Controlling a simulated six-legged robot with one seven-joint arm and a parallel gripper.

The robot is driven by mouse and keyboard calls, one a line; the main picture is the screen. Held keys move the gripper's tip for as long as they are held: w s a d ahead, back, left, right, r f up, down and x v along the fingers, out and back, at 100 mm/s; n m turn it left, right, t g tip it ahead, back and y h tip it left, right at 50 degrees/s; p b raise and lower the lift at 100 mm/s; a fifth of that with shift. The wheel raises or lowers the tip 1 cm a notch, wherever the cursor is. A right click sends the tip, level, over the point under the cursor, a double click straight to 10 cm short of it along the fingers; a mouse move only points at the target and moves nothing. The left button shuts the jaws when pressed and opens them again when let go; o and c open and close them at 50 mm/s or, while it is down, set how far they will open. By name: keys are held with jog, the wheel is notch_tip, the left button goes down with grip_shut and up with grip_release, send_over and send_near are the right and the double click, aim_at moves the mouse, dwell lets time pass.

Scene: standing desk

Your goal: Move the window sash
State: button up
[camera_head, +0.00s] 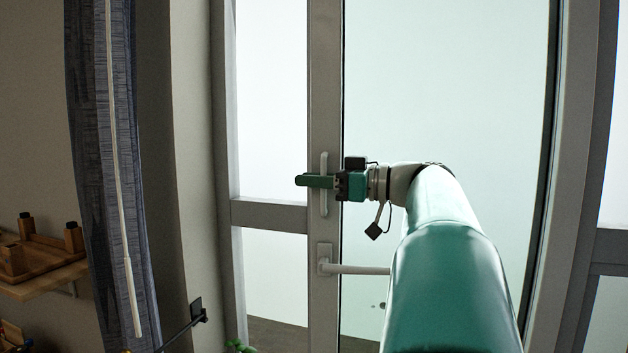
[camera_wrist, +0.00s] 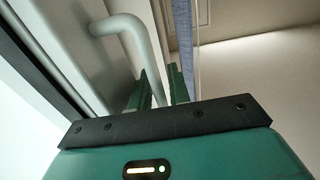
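The window sash (camera_head: 323,120) is a tall grey-framed glass panel, seen upright in the head view. A white vertical pull handle (camera_head: 324,205) is fixed on its left stile; in the wrist view the handle (camera_wrist: 148,62) curves out from the frame and runs down toward my fingers. My gripper (camera_head: 303,181) reaches across the handle from the right at mid-height. In the wrist view my green fingers (camera_wrist: 160,88) stand apart, with the bar running between them. A gap shows by the right finger, and contact is not clear.
A white lever handle (camera_head: 355,269) sticks out to the right below my gripper. A blue curtain (camera_head: 100,150) with a white rod hangs at the left. A wooden shelf (camera_head: 45,285) with small items is at the far left. A fixed crossbar (camera_head: 268,216) lies left of the stile.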

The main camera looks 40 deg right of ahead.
jog(key=v, duration=1.3)
jog(key=shift+s+d, duration=0.2)
jog(key=shift+s, duration=0.1)
jog(key=w+a+f+m+g, duration=0.35)
jog(key=a+f, duration=0.35)
jog(key=a, duration=0.3)
jog(key=w+a+f+m+g, duration=0.25)
jog(key=w+a+f, duration=0.25)
jog(key=a+f, duration=0.35)
jog(key=s+a+f+g+h, duration=0.2)
jog(key=s+a+f+h, duration=0.2)
jog(key=a+f, duration=0.4)
jog(key=s+a+f+g+h, duration=0.2)
jog(key=s+a+f+h, duration=0.2)
jog(key=a+f, duration=0.5)
notch_tip(320, 180, down, 3)
jog(key=shift+f+n, duration=0.1)
jog(key=shift+n, duration=0.2)
jog(key=shift+s+d, duration=0.1)
jog(key=shift+s, duration=0.05)
